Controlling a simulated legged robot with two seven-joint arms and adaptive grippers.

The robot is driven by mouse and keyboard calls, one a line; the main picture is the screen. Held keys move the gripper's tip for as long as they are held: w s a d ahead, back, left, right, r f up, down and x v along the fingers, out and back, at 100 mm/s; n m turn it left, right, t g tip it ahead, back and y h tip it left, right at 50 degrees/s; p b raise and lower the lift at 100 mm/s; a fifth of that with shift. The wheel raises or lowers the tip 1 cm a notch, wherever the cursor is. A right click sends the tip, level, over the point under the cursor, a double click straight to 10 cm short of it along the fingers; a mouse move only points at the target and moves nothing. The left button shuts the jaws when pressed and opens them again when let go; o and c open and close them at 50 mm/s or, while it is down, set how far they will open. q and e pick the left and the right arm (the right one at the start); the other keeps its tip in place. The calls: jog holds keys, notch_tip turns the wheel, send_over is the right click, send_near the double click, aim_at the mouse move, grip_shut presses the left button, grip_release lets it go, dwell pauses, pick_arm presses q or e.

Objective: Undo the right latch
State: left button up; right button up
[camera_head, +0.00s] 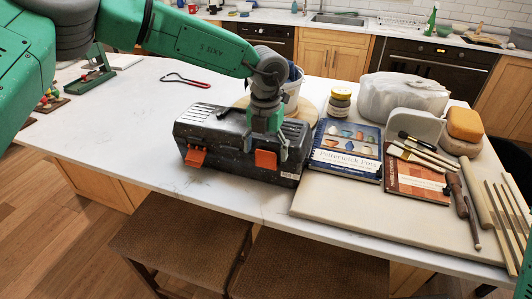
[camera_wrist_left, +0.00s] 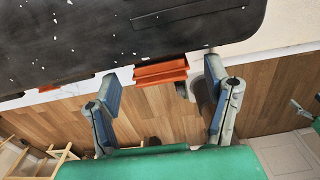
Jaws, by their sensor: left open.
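A black speckled toolbox (camera_head: 228,150) lies on the white table with two orange latches on its front. The right latch (camera_head: 265,159) is below my left gripper (camera_head: 268,148). The left latch (camera_head: 195,157) sits farther left. In the left wrist view, the right latch (camera_wrist_left: 160,72) shows at the toolbox's edge between the spread fingers of my left gripper (camera_wrist_left: 162,80). The gripper is open and no grip on the latch shows. I cannot tell whether the latch is fastened. A small part of what may be my right gripper (camera_wrist_left: 300,108) shows at the right edge of that view.
A blue book (camera_head: 346,150) lies close to the toolbox's right on a beige board (camera_head: 335,200). A brown book (camera_head: 415,180) and several pottery tools lie farther right. A red-handled tool (camera_head: 186,79) lies behind. Stools (camera_head: 180,240) stand at the table's front.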

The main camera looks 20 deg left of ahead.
aim_at(266, 159)
pick_arm(q)
jog(key=shift+f, duration=1.05)
jog(key=c, duration=1.2)
